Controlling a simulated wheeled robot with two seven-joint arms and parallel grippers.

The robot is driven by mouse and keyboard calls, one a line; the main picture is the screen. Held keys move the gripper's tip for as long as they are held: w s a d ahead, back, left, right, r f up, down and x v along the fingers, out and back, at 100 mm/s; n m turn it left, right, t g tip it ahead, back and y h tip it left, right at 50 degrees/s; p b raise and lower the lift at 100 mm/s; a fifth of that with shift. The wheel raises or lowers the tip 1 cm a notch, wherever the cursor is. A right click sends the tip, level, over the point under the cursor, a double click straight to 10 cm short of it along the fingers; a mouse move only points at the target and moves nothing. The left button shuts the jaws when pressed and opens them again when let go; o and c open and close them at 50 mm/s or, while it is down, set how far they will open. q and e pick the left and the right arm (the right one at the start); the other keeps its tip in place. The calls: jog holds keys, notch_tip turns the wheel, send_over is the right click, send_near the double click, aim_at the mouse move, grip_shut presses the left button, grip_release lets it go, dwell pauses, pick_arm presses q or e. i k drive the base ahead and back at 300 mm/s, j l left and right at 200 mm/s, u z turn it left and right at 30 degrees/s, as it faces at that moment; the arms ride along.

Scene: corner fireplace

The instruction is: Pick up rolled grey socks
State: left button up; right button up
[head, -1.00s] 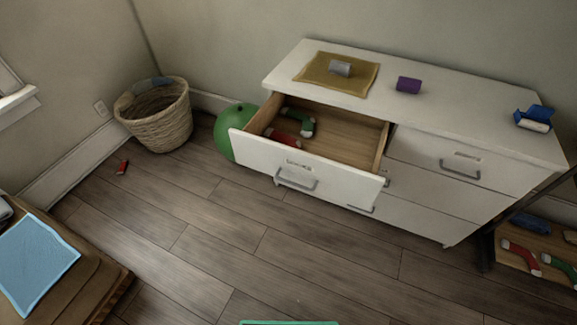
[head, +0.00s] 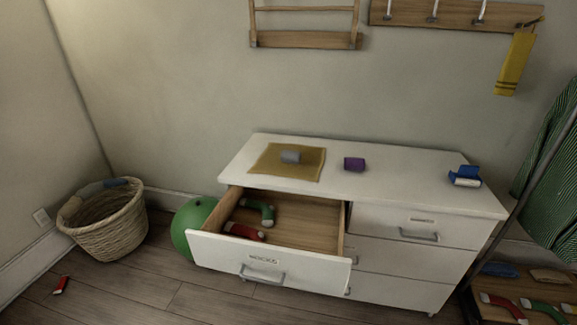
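The rolled grey socks (head: 290,157) lie on a mustard-yellow cloth (head: 262,166) on top of the white dresser (head: 400,193), toward its left end. Nothing covers them. A purple roll (head: 355,164) lies to their right on the bare dresser top. Neither of my grippers shows in the head view.
The upper left drawer (head: 275,262) stands pulled out, holding a green sock (head: 262,212) and a red sock (head: 245,231). A green ball (head: 187,226) and wicker basket (head: 106,226) stand left. A blue-and-white item (head: 465,177) lies at the dresser's right. A red item (head: 61,285) lies on the floor.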

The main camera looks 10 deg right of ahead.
aim_at(288, 156)
jog(key=z, duration=0.25)
jog(key=i+j+z, duration=0.15)
jog(key=j+z, duration=0.15)
jog(key=z, duration=0.2)
jog(key=i+j+z, duration=0.1)
jog(key=j+z, duration=0.65)
jog(key=z, duration=0.2)
